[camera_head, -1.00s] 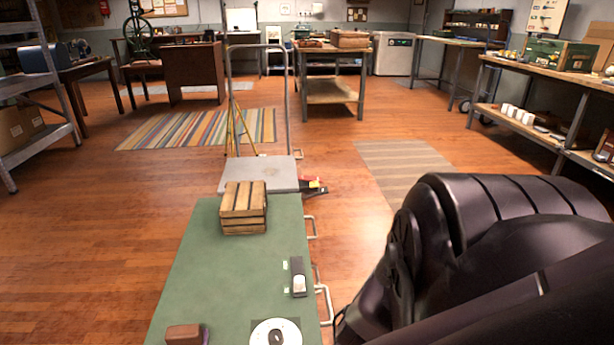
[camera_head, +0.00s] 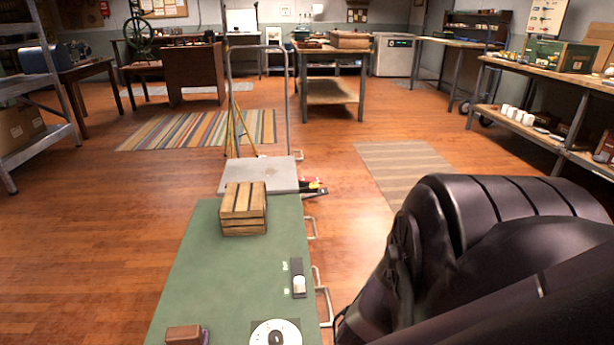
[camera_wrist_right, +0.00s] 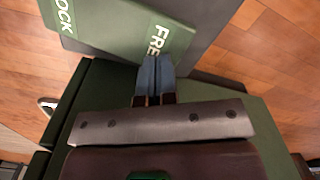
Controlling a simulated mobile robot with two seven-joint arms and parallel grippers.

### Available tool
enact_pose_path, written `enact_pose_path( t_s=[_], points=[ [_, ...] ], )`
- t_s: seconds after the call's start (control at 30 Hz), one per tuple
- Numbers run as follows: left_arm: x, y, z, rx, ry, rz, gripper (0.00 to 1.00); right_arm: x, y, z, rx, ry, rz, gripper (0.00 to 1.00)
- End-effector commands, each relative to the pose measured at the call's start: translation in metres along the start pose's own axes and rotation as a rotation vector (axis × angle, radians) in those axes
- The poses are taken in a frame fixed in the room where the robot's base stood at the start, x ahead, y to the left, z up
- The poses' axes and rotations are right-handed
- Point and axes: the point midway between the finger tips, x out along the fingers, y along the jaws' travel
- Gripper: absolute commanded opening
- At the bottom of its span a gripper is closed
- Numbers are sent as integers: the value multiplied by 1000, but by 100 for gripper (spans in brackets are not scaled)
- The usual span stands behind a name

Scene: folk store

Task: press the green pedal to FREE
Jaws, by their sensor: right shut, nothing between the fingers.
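The green pedal (camera_wrist_right: 115,28) fills the upper left of the right wrist view. It is a flat green plate with white LOCK lettering at its left end and FREE (camera_wrist_right: 157,40) at its right end. My right gripper (camera_wrist_right: 155,62) is shut and empty. Its fingertips are at the lower edge of the FREE end and overlap the last letter. I cannot tell whether they touch the plate. In the head view my black right arm covers the lower right, and its gripper is hidden. My left gripper is not in view.
A green-topped cabinet (camera_head: 225,285) stands in front, bearing a wooden crate (camera_head: 243,208), a slide switch (camera_head: 298,280), a dial (camera_head: 275,334) and a brown block (camera_head: 184,334). Handles (camera_head: 325,300) stick out on its right side. A grey cart deck (camera_head: 258,175) lies beyond. Wooden floor (camera_head: 350,235) is clear to the right.

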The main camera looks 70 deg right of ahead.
Motion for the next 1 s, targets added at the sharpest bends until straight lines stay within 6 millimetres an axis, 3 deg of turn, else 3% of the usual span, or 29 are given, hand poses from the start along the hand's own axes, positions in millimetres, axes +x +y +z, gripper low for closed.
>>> enact_pose_path(
  t_s=[0.27, 1.0],
  points=[
    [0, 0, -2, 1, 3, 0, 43, -2, 0, 0, 0, 1, -1, 0],
    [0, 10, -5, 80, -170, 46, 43, -64, -3, -4, 0, 7, -6, 0]
  ],
)
